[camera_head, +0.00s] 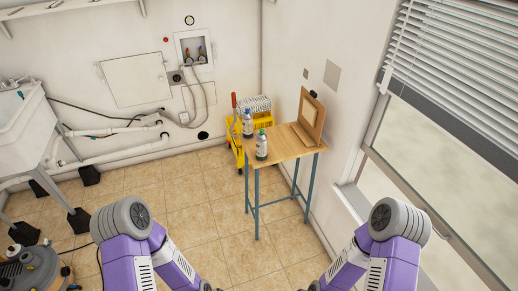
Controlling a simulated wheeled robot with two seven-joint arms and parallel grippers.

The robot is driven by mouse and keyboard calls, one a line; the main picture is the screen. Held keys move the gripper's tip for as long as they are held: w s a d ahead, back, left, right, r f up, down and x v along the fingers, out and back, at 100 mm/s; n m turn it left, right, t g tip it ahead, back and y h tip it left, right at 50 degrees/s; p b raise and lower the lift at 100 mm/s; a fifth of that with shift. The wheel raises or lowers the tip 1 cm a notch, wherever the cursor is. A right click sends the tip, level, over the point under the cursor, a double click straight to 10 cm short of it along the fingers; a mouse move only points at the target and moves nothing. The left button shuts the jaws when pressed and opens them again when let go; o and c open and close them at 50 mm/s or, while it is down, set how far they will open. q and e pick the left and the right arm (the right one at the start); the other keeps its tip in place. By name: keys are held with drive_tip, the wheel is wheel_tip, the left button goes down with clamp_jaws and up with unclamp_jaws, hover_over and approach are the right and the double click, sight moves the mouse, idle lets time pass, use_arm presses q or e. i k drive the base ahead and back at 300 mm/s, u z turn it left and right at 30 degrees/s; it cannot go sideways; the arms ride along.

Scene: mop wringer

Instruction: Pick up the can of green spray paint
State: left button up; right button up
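The can with a green cap (261,147) stands upright on the small wooden table (284,146), near its left front edge. A similar can with a blue cap (247,123) stands behind it and a little to the left. Both of my purple arms show at the bottom of the head view, one at left and one at right. Their grippers are below the picture edge and out of view. The cans stand well ahead of the arms, with nothing touching them.
A wooden board (312,117) stands upright at the table's back right. A yellow mop wringer bucket (238,135) is behind the table's left side. A white sink (20,125) and grey machine (32,268) are at left. Tiled floor (190,220) before the table is clear.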

sight(261, 140)
drive_tip(key=z, duration=0.1)
drive_tip(key=i, duration=0.9)
drive_tip(key=z, duration=0.1)
